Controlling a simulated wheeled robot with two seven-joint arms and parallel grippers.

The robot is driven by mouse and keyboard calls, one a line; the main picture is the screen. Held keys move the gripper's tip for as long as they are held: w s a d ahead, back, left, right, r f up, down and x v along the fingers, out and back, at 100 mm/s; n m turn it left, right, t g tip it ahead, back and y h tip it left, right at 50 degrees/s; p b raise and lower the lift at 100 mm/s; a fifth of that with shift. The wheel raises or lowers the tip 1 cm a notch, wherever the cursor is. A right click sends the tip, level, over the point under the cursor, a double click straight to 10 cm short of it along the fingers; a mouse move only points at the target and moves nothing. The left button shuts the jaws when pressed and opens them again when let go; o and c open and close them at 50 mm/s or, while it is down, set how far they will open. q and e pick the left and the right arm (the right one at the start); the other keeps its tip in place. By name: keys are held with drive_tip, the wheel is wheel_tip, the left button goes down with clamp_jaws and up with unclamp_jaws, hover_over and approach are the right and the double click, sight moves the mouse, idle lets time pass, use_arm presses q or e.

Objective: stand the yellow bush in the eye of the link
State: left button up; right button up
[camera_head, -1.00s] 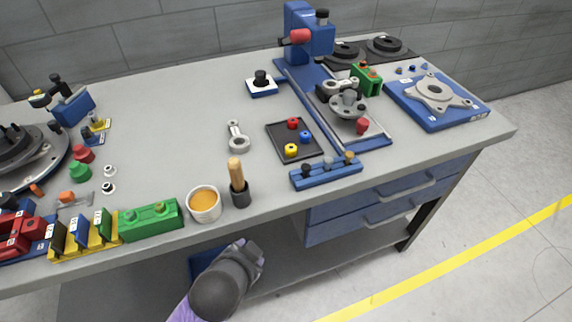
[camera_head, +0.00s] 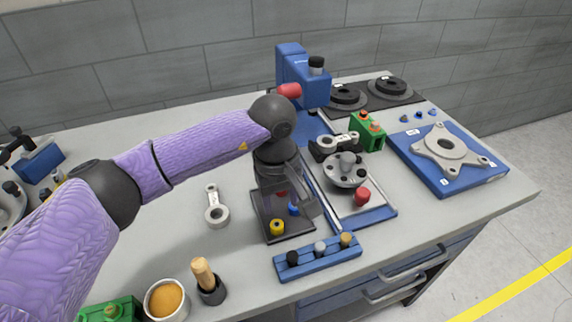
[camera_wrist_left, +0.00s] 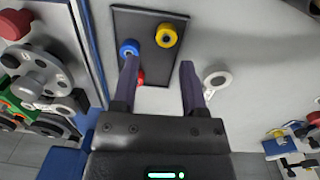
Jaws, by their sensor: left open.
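The yellow bush (camera_head: 277,227) stands at the near corner of a dark tray (camera_head: 301,232). It also shows in the left wrist view (camera_wrist_left: 166,36), beyond my fingers. The grey link (camera_head: 216,208) lies flat on the bench, left of the tray, with its larger eye towards the front edge. Its ring shows right of my fingers in the left wrist view (camera_wrist_left: 217,83). My left gripper (camera_head: 301,207) is over the tray, pointing down. Its fingers (camera_wrist_left: 159,80) are apart with nothing between them. My right gripper is out of view.
A blue bush (camera_wrist_left: 129,47) and a partly hidden red bush (camera_wrist_left: 139,77) share the tray. A blue pin block (camera_head: 318,258) stands in front. A cup (camera_head: 166,300) and a brush (camera_head: 205,280) stand front left. Bench around the link is clear.

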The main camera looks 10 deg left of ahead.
sight(277, 224)
use_arm(q)
drive_tip(key=shift+w+a+r+y, duration=0.15)
drive_tip(key=shift+w+a+y, duration=0.2)
drive_tip(key=shift+a, duration=0.3)
drive_tip(key=f+b, duration=0.5)
drive_tip(key=f, duration=0.2)
drive_tip(key=shift+s, duration=0.2)
drive_tip(key=shift+f+b, duration=0.5)
drive_tip(key=shift+f, duration=0.05)
drive_tip(key=shift+r, duration=0.15)
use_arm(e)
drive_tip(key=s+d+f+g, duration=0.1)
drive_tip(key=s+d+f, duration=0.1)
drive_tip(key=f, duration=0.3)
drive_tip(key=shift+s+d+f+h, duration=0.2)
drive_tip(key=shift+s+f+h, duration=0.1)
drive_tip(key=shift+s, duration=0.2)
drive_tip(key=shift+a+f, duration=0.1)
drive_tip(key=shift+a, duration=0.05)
